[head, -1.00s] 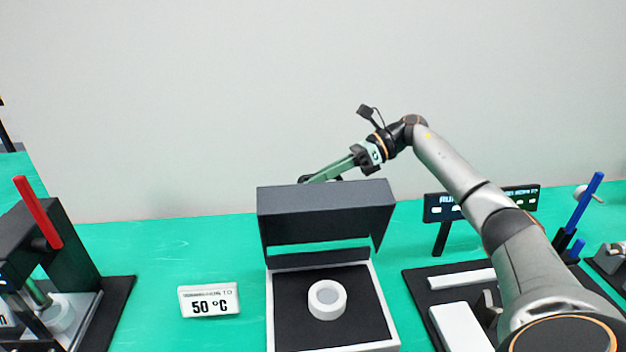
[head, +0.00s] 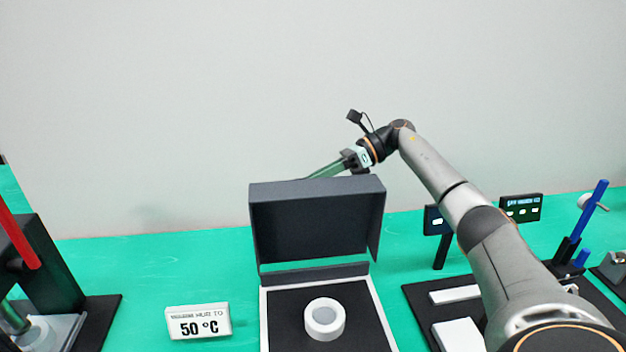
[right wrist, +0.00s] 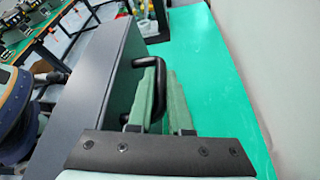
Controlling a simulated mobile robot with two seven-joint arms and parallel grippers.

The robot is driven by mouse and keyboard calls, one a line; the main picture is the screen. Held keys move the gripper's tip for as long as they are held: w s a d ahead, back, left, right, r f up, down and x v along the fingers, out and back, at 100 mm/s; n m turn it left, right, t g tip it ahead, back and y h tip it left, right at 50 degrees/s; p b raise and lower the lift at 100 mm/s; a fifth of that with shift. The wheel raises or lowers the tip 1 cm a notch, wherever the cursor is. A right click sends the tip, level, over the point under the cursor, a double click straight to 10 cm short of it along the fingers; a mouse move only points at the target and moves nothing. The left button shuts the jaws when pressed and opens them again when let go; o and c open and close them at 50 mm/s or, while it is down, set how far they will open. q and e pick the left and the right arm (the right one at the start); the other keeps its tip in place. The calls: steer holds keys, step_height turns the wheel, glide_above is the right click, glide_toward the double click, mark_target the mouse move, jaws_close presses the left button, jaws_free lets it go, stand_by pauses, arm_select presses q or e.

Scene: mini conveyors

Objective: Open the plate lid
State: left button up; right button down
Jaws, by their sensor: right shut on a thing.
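The dark grey plate lid (head: 315,230) is swung up at the back of the white-framed plate (head: 374,305), its hollow inner side facing the head camera. A white ring (head: 324,319) sits on the plate's black surface. In the right wrist view, the lid (right wrist: 85,85) stands at the left with a black bar handle (right wrist: 139,66). My right gripper (right wrist: 163,98) is shut on this handle. In the head view its green fingers (head: 328,169) reach behind the lid, which hides their tips and the handle. My left gripper is not in view.
A display reading 50 °C (head: 198,322) stands left of the plate. A black press-like device with a red lever (head: 18,232) is at far left. At right are a black base (head: 418,306) with white blocks, a dark display (head: 520,208) and a blue lever (head: 588,212). Open green table lies between.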

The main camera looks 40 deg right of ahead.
steer(key=c, duration=0.8)
jaws_free()
steer(key=shift+f, duration=0.1)
steer(key=shift+c, duration=0.2)
steer(key=shift+d, duration=0.1)
steer(key=b+v, duration=0.1)
steer(key=v, duration=0.6)
steer(key=shift+s+d, duration=0.1)
steer(key=shift+s, duration=0.05)
